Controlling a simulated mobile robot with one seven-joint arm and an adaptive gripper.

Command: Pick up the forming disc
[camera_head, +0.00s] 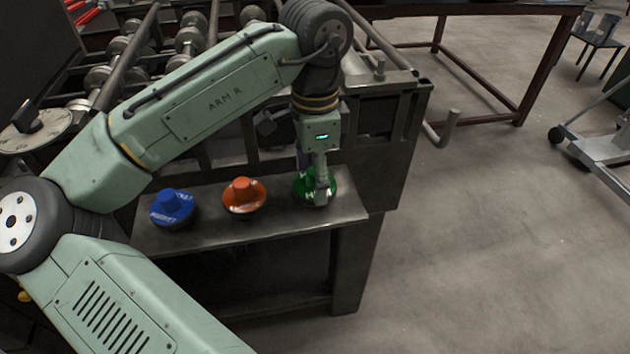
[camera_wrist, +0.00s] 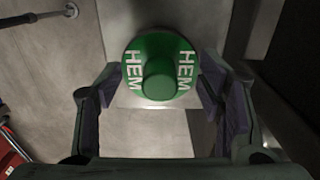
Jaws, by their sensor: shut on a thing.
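Three knobbed discs show in the head view along a metal shelf: a blue one (camera_head: 172,206), an orange one (camera_head: 243,194) and a green one (camera_head: 302,188). My gripper (camera_head: 320,192) points down over the green disc at the shelf's right end and partly hides it. In the wrist view the green disc (camera_wrist: 160,68), with white "HEM" lettering and a round central knob, sits between the two fingers of my gripper (camera_wrist: 155,85). I cannot tell whether the disc touches the shelf.
The shelf (camera_head: 270,228) juts from the front of a dark machine with rollers (camera_head: 125,50) behind. A bent metal handle (camera_head: 442,130) sticks out at the machine's right. A table (camera_head: 470,8) stands at the back. The concrete floor at right is mostly clear.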

